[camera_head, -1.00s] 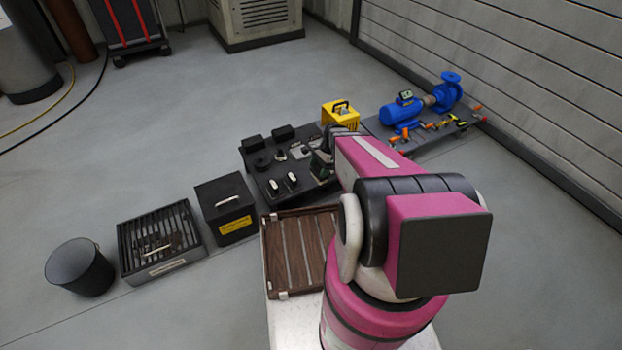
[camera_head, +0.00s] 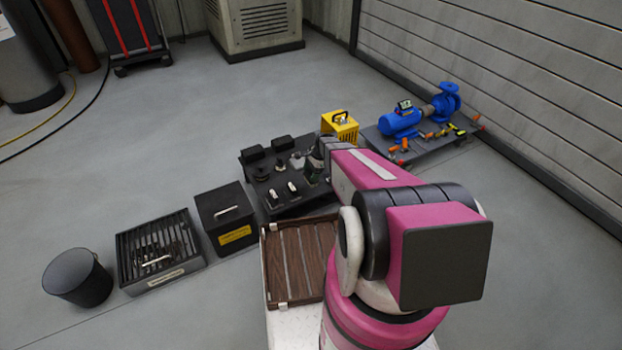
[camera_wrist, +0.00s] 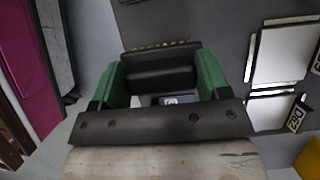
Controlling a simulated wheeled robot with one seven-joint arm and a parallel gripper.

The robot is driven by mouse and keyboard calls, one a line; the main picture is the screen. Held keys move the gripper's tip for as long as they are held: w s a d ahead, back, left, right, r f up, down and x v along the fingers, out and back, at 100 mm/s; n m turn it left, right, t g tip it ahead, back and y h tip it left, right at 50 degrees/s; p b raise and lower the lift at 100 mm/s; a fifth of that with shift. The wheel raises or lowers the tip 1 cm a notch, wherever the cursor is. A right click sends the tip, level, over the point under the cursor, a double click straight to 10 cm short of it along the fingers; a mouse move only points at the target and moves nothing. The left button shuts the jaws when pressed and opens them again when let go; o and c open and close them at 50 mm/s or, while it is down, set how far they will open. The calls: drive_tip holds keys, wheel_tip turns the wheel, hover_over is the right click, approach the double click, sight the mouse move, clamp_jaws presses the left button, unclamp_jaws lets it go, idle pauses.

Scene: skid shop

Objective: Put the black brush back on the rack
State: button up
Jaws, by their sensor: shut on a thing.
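My gripper (camera_wrist: 160,88) has green fingers and is shut on a dark block, which seems to be the black brush (camera_wrist: 160,72), in the wrist view. A dark bar with screws and a pale worn piece cover the lower part of that view. In the head view my gripper (camera_head: 317,166) is small, at the right part of a black platform (camera_head: 290,208), and the brush cannot be made out there. A black slatted tray with a label (camera_head: 165,277) lies on the floor at left and holds small metallic pieces. I cannot tell which thing is the rack.
A black box with a yellow label (camera_head: 224,214) stands between the slatted tray and the platform. A dark bin (camera_head: 77,280) is at far left. A brown slatted wooden tray (camera_head: 285,258) is near me. A yellow box (camera_head: 340,127) and a blue pump (camera_head: 402,121) are beyond.

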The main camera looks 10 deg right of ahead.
drive_tip(key=shift+f, duration=1.7)
drive_tip(key=shift+f, duration=0.1)
drive_tip(key=o, duration=0.9)
drive_tip(key=v, duration=1.2)
drive_tip(key=s+a+r+n+h, duration=0.1)
drive_tip(key=s+r+n, duration=0.3)
drive_tip(key=s+r, duration=0.3)
drive_tip(key=s+a+r+n+t+h, duration=0.1)
drive_tip(key=s+a+r+n+h, duration=0.1)
drive_tip(key=s+r+n, duration=0.3)
drive_tip(key=s+a+r+n+h, duration=0.1)
drive_tip(key=s+r+n, duration=0.4)
drive_tip(key=s+r, duration=0.3)
drive_tip(key=shift+s+a+r, duration=0.1)
drive_tip(key=shift+s+r, duration=0.05)
drive_tip(key=shift+s, duration=0.55)
drive_tip(key=shift+s+a+r, duration=0.1)
drive_tip(key=shift+s+r, duration=0.05)
drive_tip(key=shift+s, duration=0.55)
